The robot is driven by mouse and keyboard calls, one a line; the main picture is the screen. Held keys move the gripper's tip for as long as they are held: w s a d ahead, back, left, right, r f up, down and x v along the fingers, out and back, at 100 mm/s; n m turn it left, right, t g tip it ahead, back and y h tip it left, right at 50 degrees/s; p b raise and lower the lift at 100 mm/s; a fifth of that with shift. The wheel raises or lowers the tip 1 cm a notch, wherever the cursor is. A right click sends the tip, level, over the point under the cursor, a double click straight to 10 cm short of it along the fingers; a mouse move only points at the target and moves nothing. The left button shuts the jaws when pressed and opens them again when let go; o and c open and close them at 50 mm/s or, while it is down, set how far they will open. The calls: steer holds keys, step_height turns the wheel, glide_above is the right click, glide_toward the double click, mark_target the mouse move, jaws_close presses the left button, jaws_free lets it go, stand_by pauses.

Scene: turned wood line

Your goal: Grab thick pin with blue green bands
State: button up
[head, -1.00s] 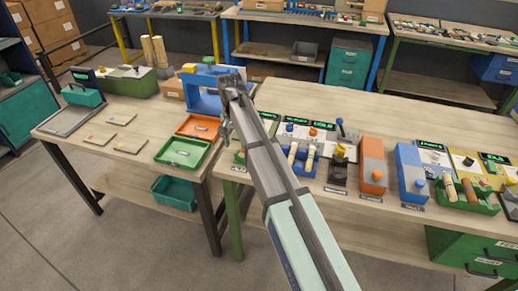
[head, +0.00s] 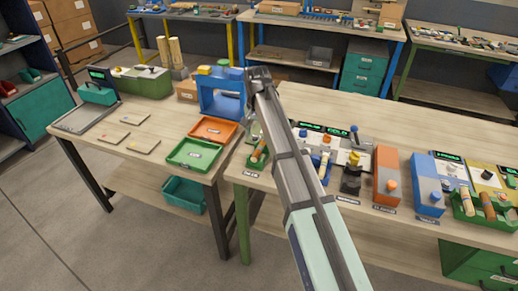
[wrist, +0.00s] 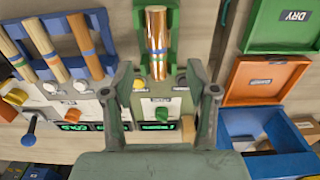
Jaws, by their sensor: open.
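In the head view the pin (head: 259,150) shows just left of my arm, partly hidden. My gripper (wrist: 160,78) is open and empty, its two fingers on either side of the holder's lower end in the picture. In the head view my gripper (head: 252,128) hangs by the holder and is partly hidden by my arm.
A blue rack (wrist: 72,66) with several thinner banded pins stands left of the holder. Another green tray (head: 480,218) with pins is at the far right.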

mark_target(258, 149)
steer(key=shift+f, duration=1.35)
steer(key=shift+d+f+p, duration=0.2)
steer(key=shift+f+p, duration=0.55)
steer(key=shift+f, duration=0.1)
steer(key=shift+w+f+p, duration=0.1)
steer(key=shift+f+p, duration=0.4)
steer(key=shift+f, duration=1.25)
steer(key=shift+d, duration=0.1)
jaws_close()
